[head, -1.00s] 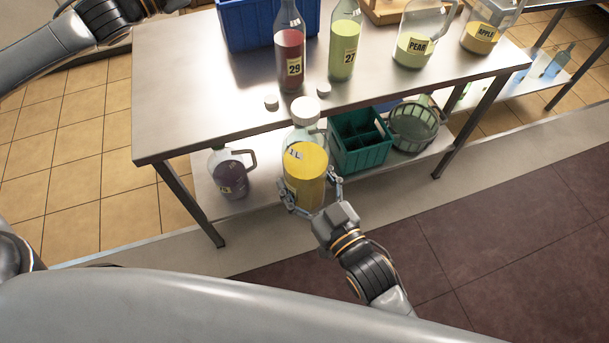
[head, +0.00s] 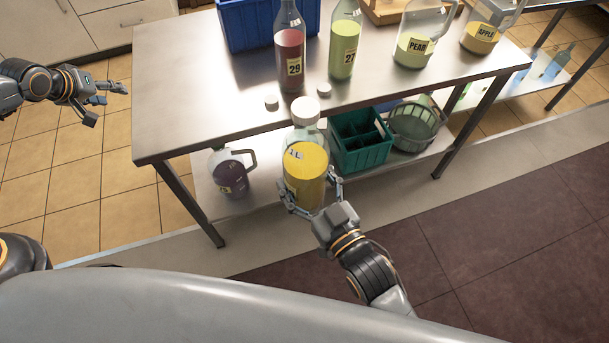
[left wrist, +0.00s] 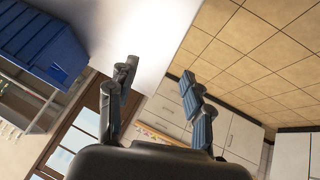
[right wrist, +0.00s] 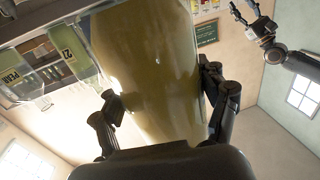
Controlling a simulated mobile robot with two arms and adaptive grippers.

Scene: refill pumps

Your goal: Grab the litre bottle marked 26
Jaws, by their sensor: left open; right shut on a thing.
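My right gripper (head: 312,188) is shut on a large clear bottle (head: 305,172) with a white cap and yellow contents, held upright in front of the table. Its label seems to read "1 L"; no 26 shows on it. The bottle fills much of the right wrist view (right wrist: 150,70). A red bottle (head: 290,50) on the table has a label that looks like 28 or 29. A light green bottle (head: 344,45) beside it reads 27. No label 26 is legible. My left gripper (head: 106,100) is open and empty, left of the table; its fingers show in the left wrist view (left wrist: 160,75).
The steel table (head: 200,100) has a blue crate (head: 250,25), two white caps, and jugs marked PEAR (head: 415,45) and APPLE (head: 482,35). Below are a purple jug (head: 228,172), a teal crate (head: 362,158) and a basket (head: 412,132). The table's front left is clear.

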